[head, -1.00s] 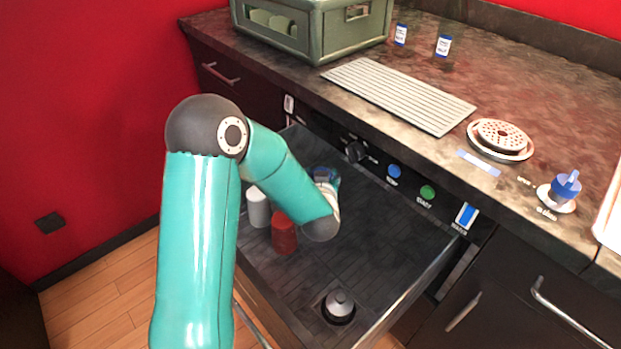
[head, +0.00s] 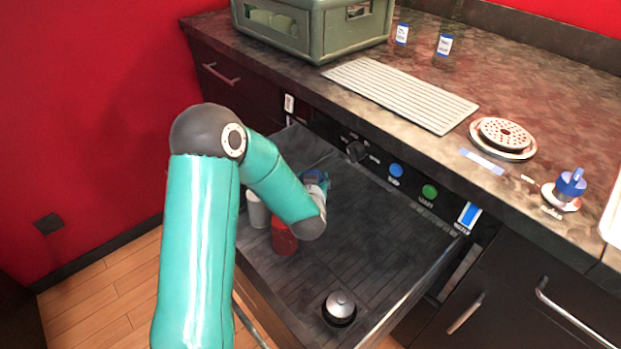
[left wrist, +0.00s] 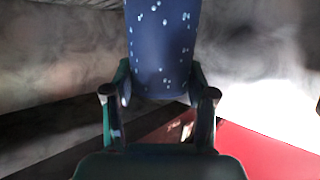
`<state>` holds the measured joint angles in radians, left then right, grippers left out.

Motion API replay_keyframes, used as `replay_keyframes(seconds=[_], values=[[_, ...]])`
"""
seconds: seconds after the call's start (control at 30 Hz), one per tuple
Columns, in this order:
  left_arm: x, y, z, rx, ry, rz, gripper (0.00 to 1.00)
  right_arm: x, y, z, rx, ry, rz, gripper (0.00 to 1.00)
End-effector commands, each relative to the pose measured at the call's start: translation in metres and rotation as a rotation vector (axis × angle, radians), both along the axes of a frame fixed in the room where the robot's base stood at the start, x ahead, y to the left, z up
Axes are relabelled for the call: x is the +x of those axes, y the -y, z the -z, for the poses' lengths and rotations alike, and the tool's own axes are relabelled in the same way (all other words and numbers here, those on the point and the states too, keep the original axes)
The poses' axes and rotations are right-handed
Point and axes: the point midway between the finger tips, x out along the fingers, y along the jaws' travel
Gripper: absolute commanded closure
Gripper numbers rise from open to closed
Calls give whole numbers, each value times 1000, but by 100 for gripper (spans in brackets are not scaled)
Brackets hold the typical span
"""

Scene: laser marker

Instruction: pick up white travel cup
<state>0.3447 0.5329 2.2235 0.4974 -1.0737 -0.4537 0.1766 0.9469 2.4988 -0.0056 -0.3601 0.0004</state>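The white cup (head: 258,211) stands upright in the dark open drawer (head: 384,255), partly hidden by my left arm. A red cup (head: 284,238) stands beside it, its right side close to my wrist. In the left wrist view, a dark blue cup with white specks (left wrist: 161,50) sits between the two fingers of my left gripper (left wrist: 160,95), which appear to press its sides. A bit of blue also shows beyond my wrist in the head view (head: 316,177). The fingers are mostly hidden in the head view. My right gripper is not in view.
A dark round lidded item (head: 339,308) stands near the drawer's front. The panel behind the drawer has a blue button (head: 396,171) and green button (head: 430,191). The counter holds a green crate (head: 318,35) and ribbed mat (head: 400,93). The drawer's middle right is clear.

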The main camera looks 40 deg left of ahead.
Motion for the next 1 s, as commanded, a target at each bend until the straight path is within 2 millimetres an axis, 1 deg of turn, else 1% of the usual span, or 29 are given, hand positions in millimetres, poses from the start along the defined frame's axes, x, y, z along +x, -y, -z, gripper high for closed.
replay_keyframes(seconds=[0.03,0.1,0.37,0.5,0.57,0.67,0.77,1.0], values=[[0,0,0,-1,-1,0,33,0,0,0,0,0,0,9],[0,0,0,-1,-1,0,21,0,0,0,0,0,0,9],[0,0,0,-1,-1,0,21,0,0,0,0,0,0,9],[0,0,-4,0,0,0,21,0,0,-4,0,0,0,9],[-3,3,-4,-1,-1,1,21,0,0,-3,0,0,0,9],[-11,11,-9,0,0,1,21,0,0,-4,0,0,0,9],[-24,21,-16,-1,-1,2,21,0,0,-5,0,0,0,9],[-65,57,-39,0,0,4,21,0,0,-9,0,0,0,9]])
